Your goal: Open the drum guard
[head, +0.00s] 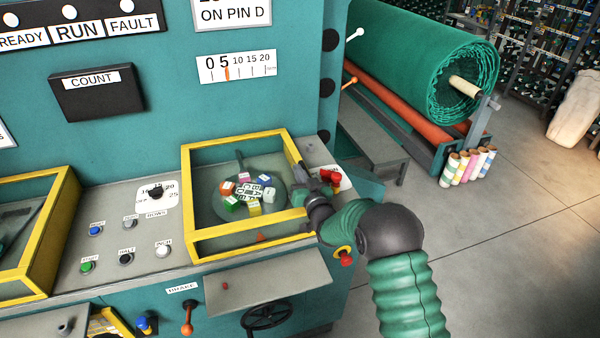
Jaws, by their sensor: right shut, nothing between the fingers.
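My right gripper (310,182) is at the guard's right side, by the yellow frame. It is shut and empty; the wrist hides part of that edge, and I cannot tell whether it touches the frame. My left gripper is not in view.
A second yellow-framed guard (45,245) stands at the left. Between them is a panel of buttons and a dial (155,192). A red control (332,177) sits beside my right gripper.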

